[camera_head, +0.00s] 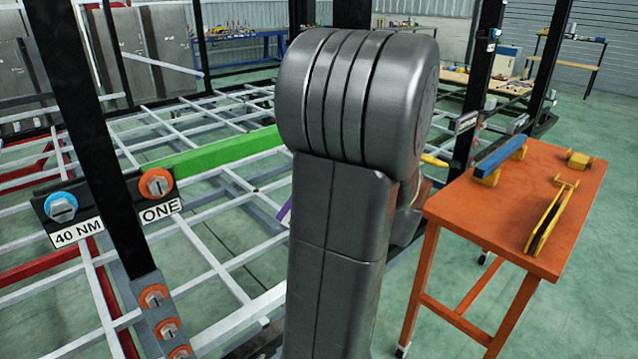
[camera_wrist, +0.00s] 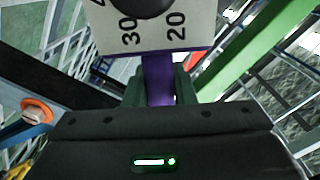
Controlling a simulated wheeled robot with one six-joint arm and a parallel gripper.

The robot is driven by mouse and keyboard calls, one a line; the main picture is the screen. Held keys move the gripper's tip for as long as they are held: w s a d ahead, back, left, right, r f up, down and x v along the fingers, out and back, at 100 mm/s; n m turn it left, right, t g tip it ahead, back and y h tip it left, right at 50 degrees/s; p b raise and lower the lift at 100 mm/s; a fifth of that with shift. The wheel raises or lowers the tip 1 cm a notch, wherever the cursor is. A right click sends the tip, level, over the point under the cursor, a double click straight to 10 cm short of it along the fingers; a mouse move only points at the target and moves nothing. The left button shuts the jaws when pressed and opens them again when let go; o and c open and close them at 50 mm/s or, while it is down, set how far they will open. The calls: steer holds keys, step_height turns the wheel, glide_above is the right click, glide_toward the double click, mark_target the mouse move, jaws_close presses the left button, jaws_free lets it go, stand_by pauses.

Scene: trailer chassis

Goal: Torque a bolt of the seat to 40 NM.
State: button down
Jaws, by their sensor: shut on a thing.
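My gripper (camera_wrist: 160,88) is shut on a purple tool (camera_wrist: 158,75), whose handle sits between the dark green fingers. The tool carries a white dial plate (camera_wrist: 150,32) with the numbers 30 and 20 and a dark round knob. In the head view only a small purple piece (camera_head: 285,209) shows beside my arm, which hides my gripper. An orange-collared bolt (camera_wrist: 37,112) shows at the left of the wrist view.
A green beam (camera_head: 220,150) and white frame bars lie behind. An orange table (camera_head: 480,207) at the right bears a blue-topped tool (camera_head: 500,156) and yellow tools (camera_head: 549,220). Pale green floor is open beyond it.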

steer(key=shift+d, duration=0.1)
steer(key=shift+b+v, duration=1.1)
steer(key=shift+v, duration=1.85)
steer(key=shift+s, duration=0.1)
